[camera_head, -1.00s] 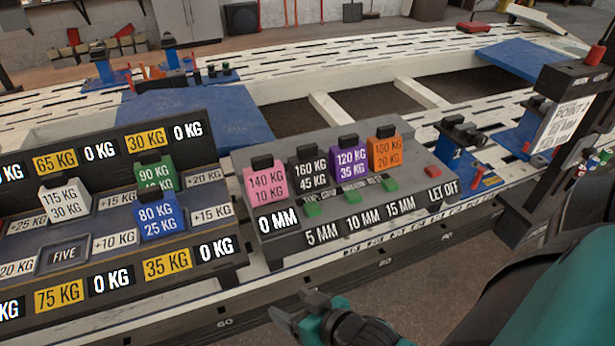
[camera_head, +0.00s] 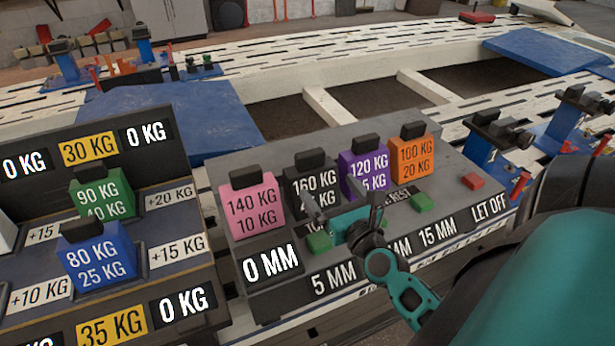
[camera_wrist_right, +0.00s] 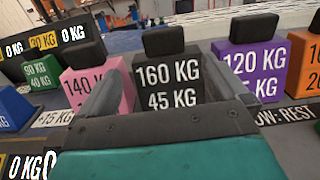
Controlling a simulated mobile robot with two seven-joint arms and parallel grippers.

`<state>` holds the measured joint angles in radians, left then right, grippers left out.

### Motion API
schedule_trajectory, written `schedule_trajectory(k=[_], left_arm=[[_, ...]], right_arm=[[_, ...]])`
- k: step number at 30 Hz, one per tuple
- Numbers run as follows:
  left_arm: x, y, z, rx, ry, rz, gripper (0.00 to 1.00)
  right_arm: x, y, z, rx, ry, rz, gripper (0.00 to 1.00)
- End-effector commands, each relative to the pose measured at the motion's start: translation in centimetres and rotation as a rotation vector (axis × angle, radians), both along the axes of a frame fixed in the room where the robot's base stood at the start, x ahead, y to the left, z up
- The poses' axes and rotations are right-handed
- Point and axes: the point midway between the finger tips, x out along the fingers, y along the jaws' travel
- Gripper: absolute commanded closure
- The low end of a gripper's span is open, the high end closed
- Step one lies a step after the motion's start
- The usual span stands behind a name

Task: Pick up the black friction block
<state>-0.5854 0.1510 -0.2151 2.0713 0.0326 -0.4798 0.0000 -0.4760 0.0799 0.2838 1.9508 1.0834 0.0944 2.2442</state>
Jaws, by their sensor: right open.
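The black friction block (camera_head: 308,182), marked 160 KG and 45 KG, stands upright on the grey panel between the pink and purple blocks. It has a black knob on top. In the right wrist view the black block (camera_wrist_right: 172,78) sits straight ahead, between my finger tips. My right gripper (camera_head: 345,212) is open and empty, just in front of the black block and partly covering its lower right. In the wrist view the right gripper (camera_wrist_right: 165,85) has its fingers spread wide. I cannot tell whether a finger touches the block. My left gripper is not in view.
The pink block (camera_head: 252,205) stands close on the left; the purple block (camera_head: 366,170) and orange block (camera_head: 412,153) are close on the right. Green buttons (camera_head: 421,202) and a red button (camera_head: 473,181) sit on the panel. A rack with green and blue blocks (camera_head: 98,262) is at left.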

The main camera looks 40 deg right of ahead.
Motion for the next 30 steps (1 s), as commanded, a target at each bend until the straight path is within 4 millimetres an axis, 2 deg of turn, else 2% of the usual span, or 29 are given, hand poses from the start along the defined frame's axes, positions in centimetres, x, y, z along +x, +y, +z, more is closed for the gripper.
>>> schedule_trajectory(k=[12, 22, 30], left_arm=[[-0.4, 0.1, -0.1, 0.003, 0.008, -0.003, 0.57], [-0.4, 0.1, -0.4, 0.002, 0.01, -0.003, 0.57], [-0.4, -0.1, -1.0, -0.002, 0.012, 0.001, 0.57]], right_arm=[[5.8, -2.0, 0.1, 0.016, -0.01, -0.004, 0.0], [7.9, -2.8, 0.1, 0.013, -0.008, -0.003, 0.0], [11.2, -4.2, 0.1, 0.013, -0.007, -0.002, 0.0]])
